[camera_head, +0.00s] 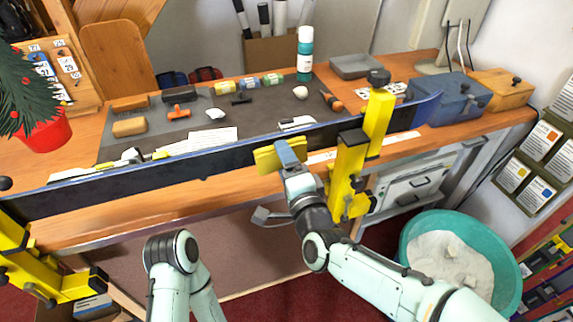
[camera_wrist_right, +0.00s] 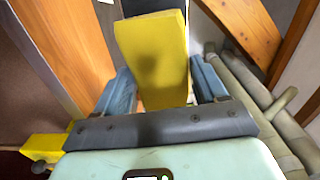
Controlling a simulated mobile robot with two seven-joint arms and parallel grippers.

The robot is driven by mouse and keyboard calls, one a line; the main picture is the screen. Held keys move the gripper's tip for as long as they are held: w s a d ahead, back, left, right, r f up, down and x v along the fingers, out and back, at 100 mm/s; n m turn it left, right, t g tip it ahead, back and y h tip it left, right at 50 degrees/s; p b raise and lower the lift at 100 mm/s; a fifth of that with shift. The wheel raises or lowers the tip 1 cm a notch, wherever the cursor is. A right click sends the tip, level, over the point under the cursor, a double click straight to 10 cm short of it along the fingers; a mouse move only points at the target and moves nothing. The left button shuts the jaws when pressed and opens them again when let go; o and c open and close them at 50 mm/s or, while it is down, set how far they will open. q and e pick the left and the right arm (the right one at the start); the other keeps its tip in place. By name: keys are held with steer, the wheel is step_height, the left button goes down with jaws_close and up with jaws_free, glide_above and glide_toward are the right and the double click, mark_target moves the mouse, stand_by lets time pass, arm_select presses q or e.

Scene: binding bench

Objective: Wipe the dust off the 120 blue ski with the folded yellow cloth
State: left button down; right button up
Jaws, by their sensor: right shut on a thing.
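The long dark ski with a blue edge (camera_head: 150,177) lies across the bench front, its upturned tip at the right. It rests at the yellow vise (camera_head: 347,175) on the right and the yellow vise (camera_head: 30,262) on the left. My right gripper (camera_head: 288,150) is shut on the folded yellow cloth (camera_head: 265,160), which also fills the jaws in the right wrist view (camera_wrist_right: 155,55). The cloth is against or just in front of the ski, left of the right vise; I cannot tell if they touch. No dust is discernible. My left arm is folded low; its gripper is out of view.
The bench (camera_head: 75,228) carries a dark mat (camera_head: 170,135) with brushes, blocks and small tools. A green bottle (camera_head: 305,55), a grey tray (camera_head: 355,66) and a blue box (camera_head: 452,97) stand behind the ski. A teal tub (camera_head: 507,275) stands on the floor at right.

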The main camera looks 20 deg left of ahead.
mark_target(305, 155)
steer(key=shift+w+a, duration=0.35)
steer(key=shift+w, duration=0.1)
steer(key=shift+d, duration=0.1)
steer(key=w+d+b, duration=0.2)
steer(key=b, duration=0.1)
steer(key=d+b, duration=0.2)
steer(key=shift+w+f, duration=0.25)
steer(key=shift+w, duration=0.15)
steer(key=shift+r+b, duration=0.1)
steer(key=shift+b, duration=0.3)
steer(key=shift+s+a+p, duration=0.5)
steer(key=shift+s+a, duration=0.2)
steer(key=shift+a, duration=0.35)
steer(key=shift+s+a+p, duration=0.5)
steer(key=shift+s+a, duration=0.2)
steer(key=shift+a, duration=0.35)
steer(key=shift+s, duration=0.1)
